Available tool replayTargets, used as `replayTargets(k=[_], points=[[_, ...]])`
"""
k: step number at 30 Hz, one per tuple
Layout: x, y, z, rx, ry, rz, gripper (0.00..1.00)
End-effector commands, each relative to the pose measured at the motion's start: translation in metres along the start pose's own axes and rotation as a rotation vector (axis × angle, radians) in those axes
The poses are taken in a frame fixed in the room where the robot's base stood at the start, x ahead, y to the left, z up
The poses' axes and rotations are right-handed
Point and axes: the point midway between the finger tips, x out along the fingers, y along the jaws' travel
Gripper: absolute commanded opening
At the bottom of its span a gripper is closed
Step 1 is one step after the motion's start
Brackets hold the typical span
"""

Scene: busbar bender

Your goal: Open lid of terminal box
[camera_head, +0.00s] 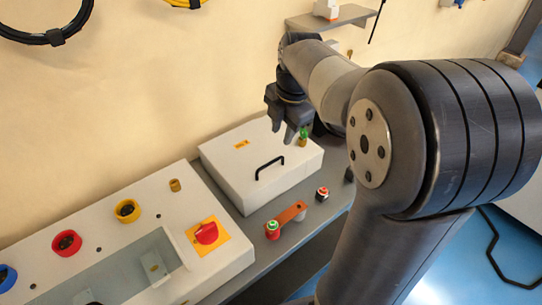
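The terminal box appears to be the white box (248,182) with a black bar handle (269,167) and a small orange label on its flat top. Its lid looks closed. My gripper (282,132) points down over the back part of the lid, behind the handle in the picture and apart from it. Its dark fingers are small and partly overlap, so I cannot tell how far apart they are. Nothing shows held in it. Whether the fingertips touch the lid is unclear.
A grey panel (120,235) with coloured rings and a red rotary switch (206,233) stands at left. An orange bar (287,219) with a green-topped knob and a red-topped button (322,193) are in front of the box. A green-topped brass fitting (303,135) is beside my gripper. A wall shelf (340,18) is above.

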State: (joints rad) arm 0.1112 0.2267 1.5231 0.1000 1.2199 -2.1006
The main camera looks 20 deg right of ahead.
Motion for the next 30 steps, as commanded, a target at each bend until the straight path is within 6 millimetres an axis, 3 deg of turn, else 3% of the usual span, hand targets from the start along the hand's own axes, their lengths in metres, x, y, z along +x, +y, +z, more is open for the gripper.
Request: replayTargets(k=[9,15,28,30], points=[[0.059,-0.001,-0.001,0.002,0.003,-0.005,0.31],[0.087,-0.001,-0.001,0.002,0.002,-0.003,0.31],[0.099,-0.001,-0.001,0.002,0.0,-0.001,0.31],[0.099,-0.001,-0.001,0.003,0.0,-0.001,0.26]])
